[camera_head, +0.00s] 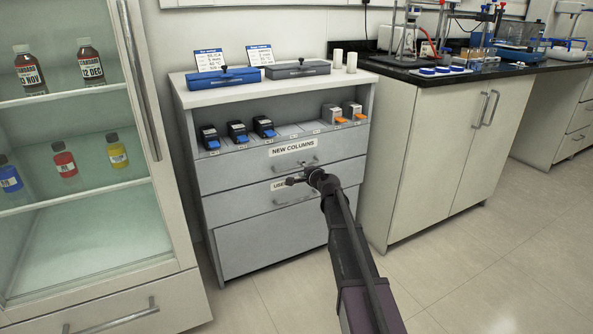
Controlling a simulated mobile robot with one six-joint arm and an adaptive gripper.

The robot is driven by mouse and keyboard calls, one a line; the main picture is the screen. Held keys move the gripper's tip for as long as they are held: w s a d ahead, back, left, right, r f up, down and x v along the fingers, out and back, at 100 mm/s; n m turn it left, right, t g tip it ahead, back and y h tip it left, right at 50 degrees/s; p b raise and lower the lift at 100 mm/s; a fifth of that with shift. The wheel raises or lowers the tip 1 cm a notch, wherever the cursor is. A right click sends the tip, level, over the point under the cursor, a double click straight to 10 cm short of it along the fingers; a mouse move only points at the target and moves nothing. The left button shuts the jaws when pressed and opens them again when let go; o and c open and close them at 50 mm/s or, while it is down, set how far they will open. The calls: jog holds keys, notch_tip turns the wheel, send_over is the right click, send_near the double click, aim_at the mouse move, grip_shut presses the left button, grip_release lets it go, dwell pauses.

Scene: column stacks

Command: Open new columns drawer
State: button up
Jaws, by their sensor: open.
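The new columns drawer (235,171) is the upper grey drawer of the cabinet, with a white "NEW COLUMNS" label on its front. It looks shut, flush with the drawer below. Its handle sits under the label, near my gripper. My gripper (291,181) is open at the end of my arm, in front of the lower part of this drawer front, pointing left. I cannot tell whether it touches the handle. My gripper and arm partly cover the "USED" label and the lower drawer (235,205).
A glass-fronted fridge (85,250) with bottles stands close on the left. A bench cupboard (440,150) stands on the right. Several black-and-blue and grey-and-orange devices sit on the cabinet shelf. Blue and grey cases lie on top. The floor in front is clear apart from my arm.

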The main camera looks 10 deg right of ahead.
aim_at(298, 167)
jog(key=shift+x, duration=1.75)
grip_shut()
jog(key=shift+a, duration=0.2)
jog(key=shift+s+d, duration=0.2)
